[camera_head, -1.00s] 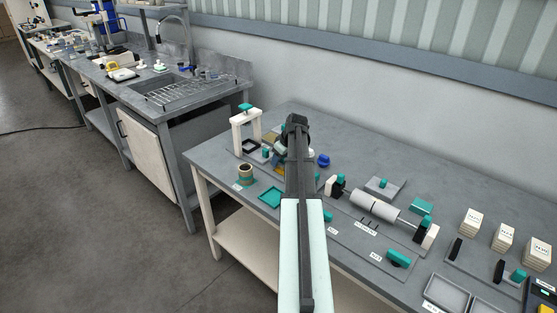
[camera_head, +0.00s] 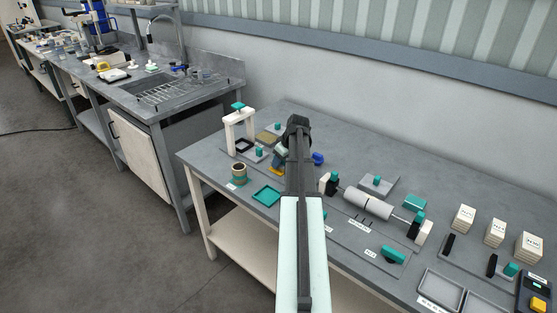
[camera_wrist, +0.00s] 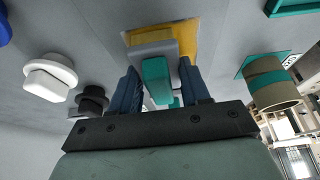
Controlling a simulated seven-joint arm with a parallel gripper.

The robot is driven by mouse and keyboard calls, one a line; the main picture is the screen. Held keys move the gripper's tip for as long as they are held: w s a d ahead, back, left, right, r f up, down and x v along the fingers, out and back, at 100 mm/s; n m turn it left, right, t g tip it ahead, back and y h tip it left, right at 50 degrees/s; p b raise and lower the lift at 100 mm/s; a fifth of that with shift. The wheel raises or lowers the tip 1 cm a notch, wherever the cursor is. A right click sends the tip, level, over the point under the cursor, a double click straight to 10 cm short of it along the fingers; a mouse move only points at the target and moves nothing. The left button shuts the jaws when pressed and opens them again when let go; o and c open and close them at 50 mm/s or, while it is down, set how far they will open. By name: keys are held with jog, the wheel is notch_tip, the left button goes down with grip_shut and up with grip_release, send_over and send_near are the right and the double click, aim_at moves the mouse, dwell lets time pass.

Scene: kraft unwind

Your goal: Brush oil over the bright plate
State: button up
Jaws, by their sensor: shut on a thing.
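In the wrist view my gripper (camera_wrist: 159,72) is shut on the teal handle (camera_wrist: 155,82) of a tool with a grey block (camera_wrist: 150,50). A yellow part (camera_wrist: 185,35) shows beyond the block; I cannot tell whether it is the tool's bristles or a separate thing under it. In the head view my gripper (camera_head: 281,157) is partly hidden behind my arm, with yellow-orange (camera_head: 276,171) just below it. A tan-gold plate (camera_head: 267,138), perhaps the bright plate, lies behind and left of the gripper. A teal-banded cup (camera_head: 239,174) stands left of the gripper.
A white frame (camera_head: 229,130) stands at the table's left. A teal square tray (camera_head: 267,195) lies near the front edge. A blue piece (camera_head: 318,158) and a roller (camera_head: 367,203) are to the right. A white knob (camera_wrist: 50,80) and a black knob (camera_wrist: 90,102) show in the wrist view.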

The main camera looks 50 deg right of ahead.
jog(key=shift+s+a+f, duration=0.15)
jog(key=shift+s, duration=1.95)
jog(key=shift+w, duration=0.25)
jog(key=shift+w, duration=2.5)
jog(key=shift+w, duration=0.1)
jog(key=shift+w, duration=1.15)
